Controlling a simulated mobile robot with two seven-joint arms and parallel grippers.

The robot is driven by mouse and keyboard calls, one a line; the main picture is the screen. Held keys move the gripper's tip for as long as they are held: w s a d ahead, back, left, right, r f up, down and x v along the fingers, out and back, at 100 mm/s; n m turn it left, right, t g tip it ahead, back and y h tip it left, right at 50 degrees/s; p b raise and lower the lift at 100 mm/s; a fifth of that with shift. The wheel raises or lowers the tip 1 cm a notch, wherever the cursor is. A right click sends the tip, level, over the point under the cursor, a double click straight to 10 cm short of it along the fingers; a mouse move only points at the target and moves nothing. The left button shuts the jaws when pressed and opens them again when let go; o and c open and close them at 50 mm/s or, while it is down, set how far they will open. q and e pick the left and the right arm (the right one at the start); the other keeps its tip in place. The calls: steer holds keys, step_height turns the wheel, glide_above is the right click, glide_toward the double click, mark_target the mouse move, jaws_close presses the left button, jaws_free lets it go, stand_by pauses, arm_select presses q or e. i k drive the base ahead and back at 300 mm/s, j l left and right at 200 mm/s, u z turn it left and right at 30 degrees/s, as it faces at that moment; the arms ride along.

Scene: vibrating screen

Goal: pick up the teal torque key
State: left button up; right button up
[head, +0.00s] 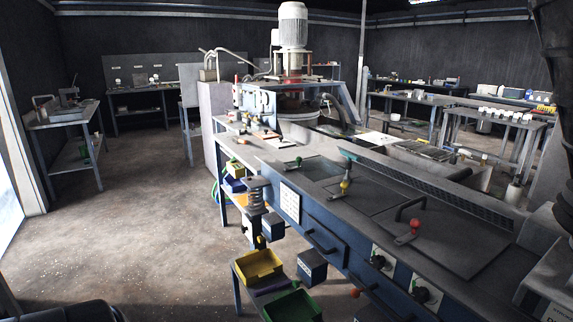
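A small teal piece (348,155), which looks like the teal torque key, is on the long grey-topped bench, near the back edge of its top. It is too small to make out its shape or exactly how it rests. A green-handled piece (298,162) is to its left, a yellow-handled piece (344,186) is in front of it, and a red-handled piece (413,227) is farther right. Parts of my own arms show at the right edge and the bottom left corner. Neither gripper's fingers are visible, and nothing of mine is near the teal piece.
The blue-fronted bench (470,236) runs from the middle to the lower right, with handles and knobs on its front. A yellow bin (259,266) and a green bin (292,306) stand low before it. The floor (150,215) at left is open.

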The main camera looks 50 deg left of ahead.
mark_target(349, 164)
steer(key=u, duration=1.15)
steer(key=z, duration=0.45)
steer(key=i+j+z, duration=0.1)
steer(key=z, duration=0.35)
steer(key=j+z, duration=0.6)
steer(key=z, duration=0.25)
steer(key=j+z, duration=0.25)
steer(key=z, duration=0.15)
steer(key=k+j+z, duration=0.15)
steer(key=j, duration=0.25)
steer(key=j+z, duration=0.15)
steer(key=j, duration=0.25)
steer(key=k+j+z, duration=0.15)
steer(key=j, duration=0.25)
steer(key=k+j+z, duration=0.15)
steer(key=j, duration=0.2)
steer(key=k+j+z, duration=0.15)
steer(key=j, duration=0.2)
steer(key=k, duration=0.05)
